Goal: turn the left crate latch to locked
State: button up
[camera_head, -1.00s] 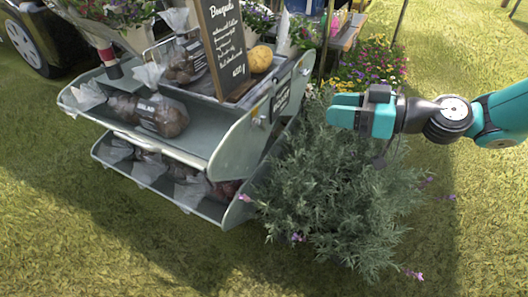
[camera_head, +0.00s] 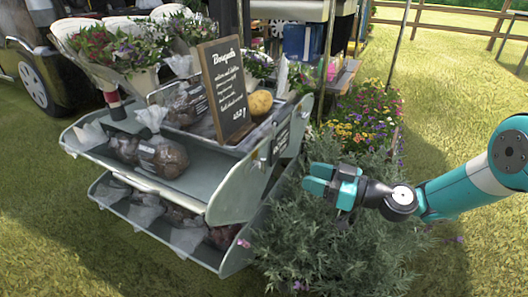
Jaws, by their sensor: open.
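My gripper (camera_head: 317,178), teal with a dark wrist, is in the right half of the view. It is open and appears empty, with its fingers pointing left toward the side of the grey display stand (camera_head: 236,188). It shows in front of the leafy grey-green bush (camera_head: 335,245), apart from the stand in the picture. I cannot make out a crate latch or its setting; a small dark plaque (camera_head: 279,146) is on the stand's right side.
The stand's trays hold bagged bulbs (camera_head: 163,157). A chalkboard sign (camera_head: 227,88) and a yellow round item (camera_head: 260,103) are on top. Flowers (camera_head: 365,115) grow behind my gripper. Open grass (camera_head: 455,80) lies to the right.

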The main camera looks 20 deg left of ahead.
aim_at(264, 174)
jog(key=shift+w+a+f+b, duration=0.15)
jog(key=shift+a+b, duration=0.65)
jog(key=shift+a, duration=1.45)
jog(key=shift+w+a+r+b, duration=0.15)
jog(key=shift+a+b, duration=0.7)
jog(key=shift+a, duration=1.4)
jog(key=shift+w+a+f+b, duration=0.2)
jog(key=shift+a+b, duration=0.6)
jog(key=shift+a, duration=1.45)
jog(key=shift+r, duration=0.1)
jog(key=c, duration=0.8)
